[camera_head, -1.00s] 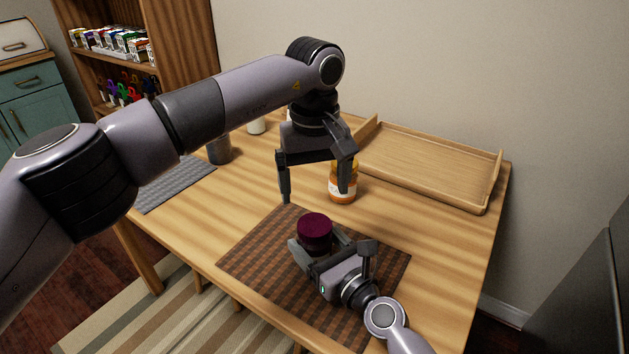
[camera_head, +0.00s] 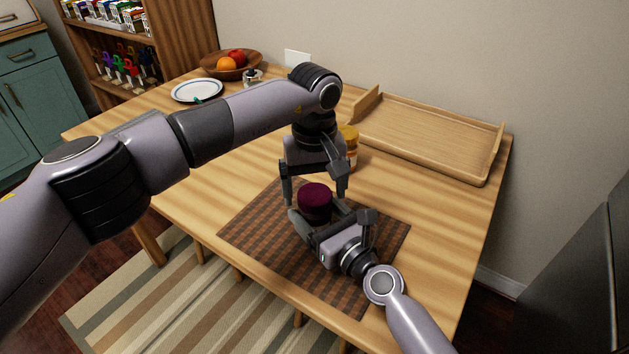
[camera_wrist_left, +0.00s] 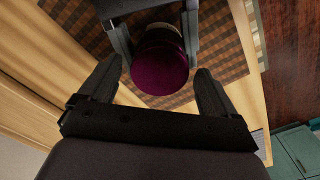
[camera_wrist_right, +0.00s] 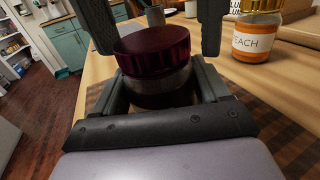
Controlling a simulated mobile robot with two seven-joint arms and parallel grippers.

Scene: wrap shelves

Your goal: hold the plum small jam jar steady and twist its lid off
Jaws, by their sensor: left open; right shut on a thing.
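The plum small jam jar (camera_wrist_right: 160,82) stands upright on the brown checked mat (camera_head: 262,240). Its dark plum lid (camera_head: 314,196) is on top, and it also shows in the left wrist view (camera_wrist_left: 160,66). My right gripper (camera_head: 318,228) is shut on the jar's body below the lid; its fingers flank the jar in the right wrist view (camera_wrist_right: 165,95). My left gripper (camera_head: 315,198) is open and points down above the jar, its fingers on either side of the lid and apart from it. In the left wrist view the lid lies between and beyond its fingertips (camera_wrist_left: 160,75).
A peach jar (camera_wrist_right: 258,40) stands behind the mat, partly hidden by my left gripper in the head view. A wooden tray (camera_head: 430,135) lies at the back right. A plate (camera_head: 197,90) and a fruit bowl (camera_head: 231,68) are at the far left.

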